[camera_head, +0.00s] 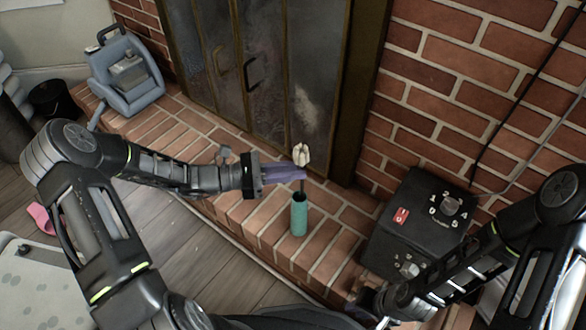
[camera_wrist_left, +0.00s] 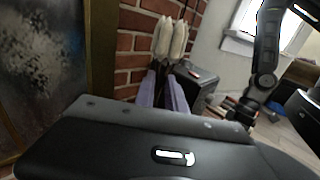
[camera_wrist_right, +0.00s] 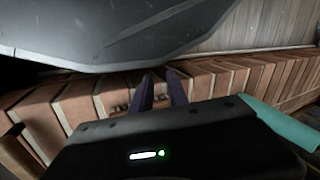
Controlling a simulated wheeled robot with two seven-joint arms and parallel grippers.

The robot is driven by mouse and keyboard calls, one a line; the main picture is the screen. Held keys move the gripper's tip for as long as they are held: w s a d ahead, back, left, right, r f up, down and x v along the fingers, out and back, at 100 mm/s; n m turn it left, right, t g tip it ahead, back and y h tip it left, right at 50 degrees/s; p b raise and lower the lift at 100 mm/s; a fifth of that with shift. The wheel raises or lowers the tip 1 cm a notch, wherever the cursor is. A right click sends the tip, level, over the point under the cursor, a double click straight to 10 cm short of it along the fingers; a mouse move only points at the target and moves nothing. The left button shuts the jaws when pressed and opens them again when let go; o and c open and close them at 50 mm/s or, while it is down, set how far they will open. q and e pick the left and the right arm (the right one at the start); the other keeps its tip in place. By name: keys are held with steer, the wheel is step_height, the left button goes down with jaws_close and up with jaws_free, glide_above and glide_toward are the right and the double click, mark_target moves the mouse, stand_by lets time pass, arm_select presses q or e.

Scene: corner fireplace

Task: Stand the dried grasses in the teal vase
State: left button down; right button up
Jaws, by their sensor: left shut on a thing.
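The dried grasses, with pale tufted heads (camera_head: 301,155) on a dark stem, are upright in my left gripper (camera_head: 300,174). Its purple fingers are shut on the stem just below the heads. The heads also show past the fingertips in the left wrist view (camera_wrist_left: 170,38). The teal vase (camera_head: 299,214) stands upright on the brick hearth, directly below. The stem's lower end meets the vase mouth; how deep it goes in is hidden. My right gripper (camera_wrist_right: 162,82) is low over the bricks, its fingers slightly apart with nothing between them. A teal surface (camera_wrist_right: 284,125), likely the vase, shows at right there.
A black box (camera_head: 418,226) with white numbers and a red label stands right of the vase. Metal-framed glass doors (camera_head: 270,70) rise behind the brick hearth (camera_head: 255,215). A blue-grey caddy (camera_head: 125,75) sits at the hearth's far left end.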

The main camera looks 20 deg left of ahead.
arm_select(q)
steer(key=c, duration=1.3)
jaws_free()
steer(key=p+v, duration=0.1)
steer(key=v, duration=0.6)
steer(key=shift+s+a, duration=0.2)
steer(key=shift+a, duration=0.2)
